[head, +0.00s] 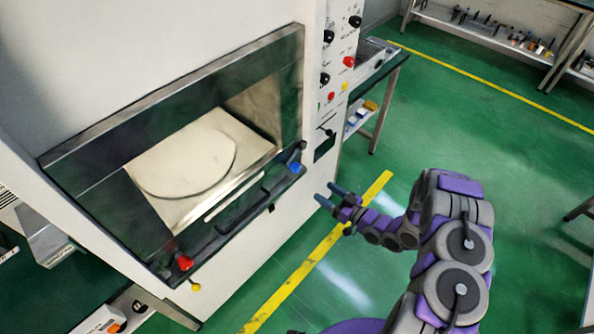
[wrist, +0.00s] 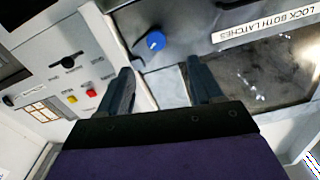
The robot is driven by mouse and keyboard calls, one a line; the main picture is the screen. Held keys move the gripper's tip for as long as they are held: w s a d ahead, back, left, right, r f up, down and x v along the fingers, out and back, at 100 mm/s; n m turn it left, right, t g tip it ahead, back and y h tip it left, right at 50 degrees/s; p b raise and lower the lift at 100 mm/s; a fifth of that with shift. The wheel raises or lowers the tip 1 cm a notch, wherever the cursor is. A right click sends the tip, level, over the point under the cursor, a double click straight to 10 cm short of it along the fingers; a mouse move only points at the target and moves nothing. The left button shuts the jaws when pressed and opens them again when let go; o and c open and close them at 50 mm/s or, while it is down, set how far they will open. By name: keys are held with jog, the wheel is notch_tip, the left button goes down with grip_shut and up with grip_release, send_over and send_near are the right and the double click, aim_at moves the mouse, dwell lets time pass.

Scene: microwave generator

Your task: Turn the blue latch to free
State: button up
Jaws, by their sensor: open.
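The blue latch (head: 295,168) is at the right end of the dark lower bar of the microwave generator's door. In the wrist view the blue latch (wrist: 155,41) shows as a round blue knob, above and between my fingers. My gripper (head: 326,193) is open and empty, in front of the machine, to the right of and a little below the latch. In the wrist view my gripper (wrist: 160,80) has its two dark fingers spread apart, with a gap between the fingertips and the knob. The fingers do not touch the latch.
A red latch (head: 185,262) is at the bar's left end. The door window (head: 200,165) shows a round plate inside. A control panel (head: 338,60) with knobs and buttons stands right of the door. The green floor (head: 470,130) to the right is clear.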

send_near(298, 170)
jog(key=w, duration=0.1)
jog(key=x, duration=0.2)
jog(key=b+x, duration=0.1)
jog(key=x, duration=0.2)
jog(key=s+x, duration=0.1)
jog(key=x, duration=0.2)
jog(key=shift+w+a+f+b, duration=0.2)
jog(key=shift+a+f+b, duration=0.1)
jog(key=shift+a, duration=0.25)
jog(key=shift+w+r, duration=0.1)
jog(key=shift+w, duration=0.1)
jog(key=shift+w+d+r, duration=0.1)
jog(key=shift+w+d, duration=0.05)
jog(key=shift+d, duration=0.2)
jog(key=shift+a, duration=0.4)
jog(key=shift+c, duration=1.1)
jog(key=shift+a, duration=0.2)
jog(key=c, duration=0.3)
jog(key=shift+d, duration=0.25)
jog(key=c, duration=0.6)
